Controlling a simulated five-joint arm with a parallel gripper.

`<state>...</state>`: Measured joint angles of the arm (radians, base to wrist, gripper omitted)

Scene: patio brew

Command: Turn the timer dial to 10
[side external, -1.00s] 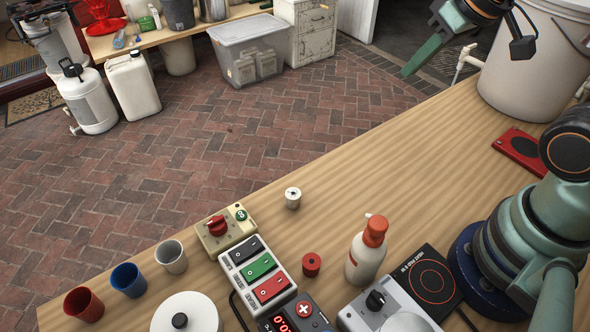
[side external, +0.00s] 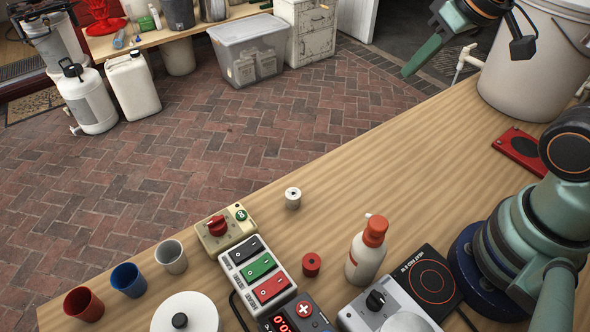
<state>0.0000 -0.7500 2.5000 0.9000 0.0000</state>
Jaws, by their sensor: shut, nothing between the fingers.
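A beige box (side external: 225,232) with a red knob (side external: 217,225) and a round green badge sits near the front left of the wooden table. A grey unit (side external: 372,313) with a black knob (side external: 376,299) stands at the front edge of the view. I cannot tell for sure which knob is the timer dial, and scale marks are too small to read. My gripper (side external: 412,66), with green fingers, is at the upper right, raised beyond the table's far edge. It is shut, empty and far from both knobs.
A switch box (side external: 258,270) with black, green and red rockers stands beside the beige box. The table's middle is clear.

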